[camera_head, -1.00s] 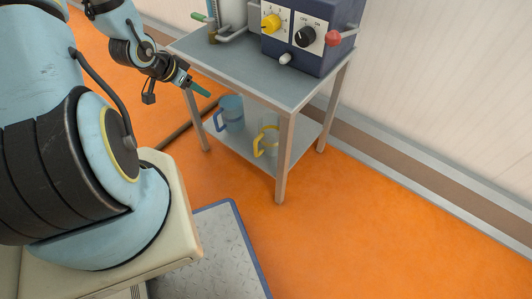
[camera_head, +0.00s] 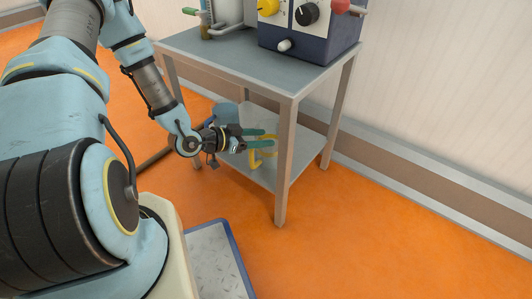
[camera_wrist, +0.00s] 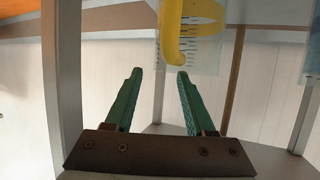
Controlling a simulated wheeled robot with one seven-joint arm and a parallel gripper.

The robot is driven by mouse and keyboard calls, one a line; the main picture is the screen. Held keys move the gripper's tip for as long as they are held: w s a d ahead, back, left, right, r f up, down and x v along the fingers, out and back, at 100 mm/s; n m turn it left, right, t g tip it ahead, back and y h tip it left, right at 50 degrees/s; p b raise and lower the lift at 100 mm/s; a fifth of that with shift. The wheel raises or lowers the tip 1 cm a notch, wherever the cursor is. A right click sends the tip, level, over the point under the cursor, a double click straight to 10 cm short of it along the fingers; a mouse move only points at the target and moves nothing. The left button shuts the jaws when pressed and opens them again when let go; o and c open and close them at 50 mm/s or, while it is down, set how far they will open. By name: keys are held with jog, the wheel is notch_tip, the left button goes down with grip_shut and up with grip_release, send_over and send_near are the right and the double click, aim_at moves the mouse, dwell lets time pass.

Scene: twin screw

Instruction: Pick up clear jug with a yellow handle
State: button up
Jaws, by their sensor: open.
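The clear jug with a yellow handle stands on the lower shelf of the grey trolley. In the head view its yellow handle (camera_head: 255,160) shows beside my fingers, which partly hide the jug. In the wrist view the clear jug (camera_wrist: 207,56) with its marked scale is at the top, right of centre, and its yellow handle (camera_wrist: 173,42) is just beyond the fingertips. My gripper (camera_head: 263,138) is at the lower shelf's front side, below the tabletop. Its two green fingers (camera_wrist: 160,73) are apart with nothing between them.
The front trolley leg (camera_head: 286,165) is close right of my fingertips. A blue control box (camera_head: 305,35) stands on the tabletop (camera_head: 235,60).

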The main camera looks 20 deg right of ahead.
jog(key=b+x, duration=0.1)
jog(key=x, duration=0.4)
jog(key=shift+d+f+b, duration=0.15)
jog(key=shift+d+b, duration=0.2)
grip_shut()
dwell(1.2)
